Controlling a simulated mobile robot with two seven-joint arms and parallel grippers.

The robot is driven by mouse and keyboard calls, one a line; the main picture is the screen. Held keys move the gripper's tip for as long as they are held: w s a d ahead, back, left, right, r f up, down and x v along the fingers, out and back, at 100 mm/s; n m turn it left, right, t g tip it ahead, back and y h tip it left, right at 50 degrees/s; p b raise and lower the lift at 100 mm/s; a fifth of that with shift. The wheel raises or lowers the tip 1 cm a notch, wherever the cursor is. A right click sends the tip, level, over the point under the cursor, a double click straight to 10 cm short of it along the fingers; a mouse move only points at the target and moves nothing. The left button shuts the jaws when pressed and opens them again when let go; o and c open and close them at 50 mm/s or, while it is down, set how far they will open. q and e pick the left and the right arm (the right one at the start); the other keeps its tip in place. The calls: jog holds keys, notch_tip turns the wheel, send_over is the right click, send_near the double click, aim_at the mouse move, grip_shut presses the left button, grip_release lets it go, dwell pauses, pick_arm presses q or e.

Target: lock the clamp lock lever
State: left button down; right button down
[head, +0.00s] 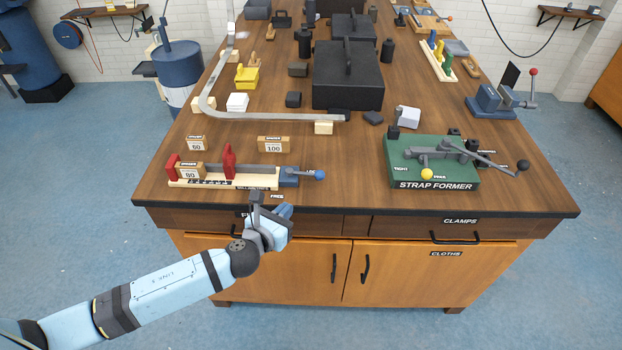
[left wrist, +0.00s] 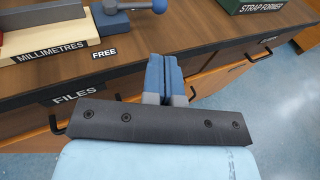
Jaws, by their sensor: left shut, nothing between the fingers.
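The clamp (head: 225,180) lies near the front left of the bench, with red jaws, a pale millimetre scale and a blue block (head: 289,177) at its right end. Its lock lever (head: 319,174) has a blue ball and points right from that block, beside a partly readable label. A FREE label sits on the bench edge just in front. In the left wrist view the lever's ball (left wrist: 159,5) is cut by the top edge. My left gripper (head: 285,211) is shut and empty, in front of the bench edge and below the lever, apart from it. Its fingers (left wrist: 163,62) are together.
Spacer blocks (head: 274,145) stand behind the clamp, one near its left jaw. A green strap former (head: 432,175) with levers stands to the right. Bare bench top lies between them. The bench's front edge and drawers (head: 290,220) are close to my left gripper.

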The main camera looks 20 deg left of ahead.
aim_at(317, 176)
pick_arm(q)
jog(key=x, duration=1.3)
jog(key=shift+w+f+p, duration=0.2)
jog(key=shift+p, duration=0.1)
jog(key=shift+w+d+f, duration=0.1)
jog(key=shift+w, duration=0.35)
pick_arm(e)
jog(key=shift+w+d+r, duration=0.1)
jog(key=shift+w+r, duration=0.25)
jog(key=shift+f, duration=0.1)
pick_arm(q)
jog(key=shift+w, duration=0.85)
jog(key=shift+r, duration=0.25)
pick_arm(e)
jog(key=shift+s, duration=0.25)
